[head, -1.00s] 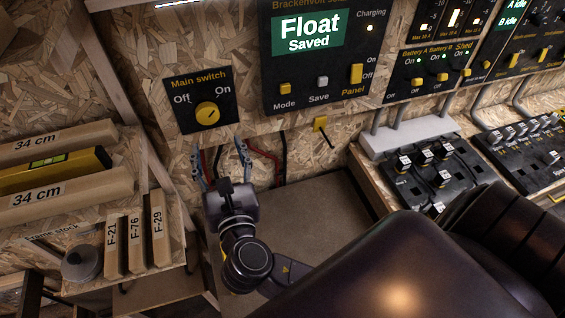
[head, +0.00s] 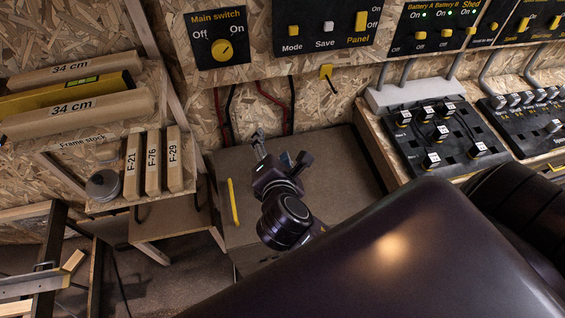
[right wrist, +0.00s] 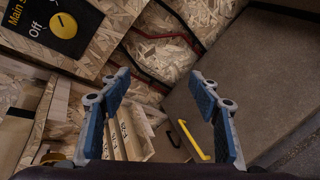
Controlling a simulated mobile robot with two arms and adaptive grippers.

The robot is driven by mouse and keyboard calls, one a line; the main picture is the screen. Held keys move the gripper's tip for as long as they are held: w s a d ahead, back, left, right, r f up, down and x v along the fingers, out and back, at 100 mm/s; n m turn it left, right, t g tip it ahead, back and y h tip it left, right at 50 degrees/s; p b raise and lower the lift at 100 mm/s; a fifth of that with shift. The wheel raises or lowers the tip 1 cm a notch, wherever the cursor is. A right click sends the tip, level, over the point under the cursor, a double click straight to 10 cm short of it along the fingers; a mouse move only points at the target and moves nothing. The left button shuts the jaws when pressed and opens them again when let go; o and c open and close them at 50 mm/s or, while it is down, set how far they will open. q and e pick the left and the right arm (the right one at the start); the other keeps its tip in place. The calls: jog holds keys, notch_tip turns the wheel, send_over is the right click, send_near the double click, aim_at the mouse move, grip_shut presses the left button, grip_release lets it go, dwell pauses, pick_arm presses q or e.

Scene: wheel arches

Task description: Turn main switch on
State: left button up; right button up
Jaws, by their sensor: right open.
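The main switch (head: 219,38) is a black wall panel at the upper left of the head view, with Off and On labels. Its round yellow knob (head: 222,50) has a dark mark that seems to lean up and right, toward On. The knob (right wrist: 63,25) also shows at the upper left of the right wrist view. My right gripper (head: 281,150) is below and to the right of the panel, apart from it. Its two blue-padded fingers (right wrist: 157,80) are spread with nothing between them. My left gripper is not in view.
A brown bench top (head: 335,165) with a yellow handle (head: 233,200) lies under my right gripper. A shelf with blocks (head: 153,163) stands left. Red and black cables (head: 272,105) hang below the panels. A black knob board (head: 440,135) is to the right.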

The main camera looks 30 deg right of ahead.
jog(key=shift+s+d+f+m+g, duration=0.2)
jog(key=shift+s+f+m+g, duration=0.2)
jog(key=shift+s+f+m, duration=0.35)
jog(key=shift+s+d+f+m+g, duration=0.15)
jog(key=shift+s+f+m+g, duration=0.25)
jog(key=shift+s+f+m, duration=0.3)
jog(key=s+a+f+m+g+y, duration=0.1)
jog(key=s+f+m+g+y, duration=0.25)
jog(key=s+m, duration=0.45)
jog(key=s+a+f+m+g+y, duration=0.1)
jog(key=s+f+m+g+y, duration=0.15)
jog(key=s+f+m, duration=0.45)
notch_tip(320, 180, down, 23)
jog(key=s+m+g, duration=0.1)
jog(key=s+g, duration=0.1)
jog(key=s, duration=0.1)
jog(key=s+d+f, duration=0.1)
jog(key=s+f, duration=0.7)
jog(key=s+d+f+g+h, duration=0.1)
jog(key=s+d+f, duration=0.1)
jog(key=s+f, duration=0.7)
jog(key=shift+s+d+f, duration=0.2)
jog(key=shift+s+d, duration=0.05)
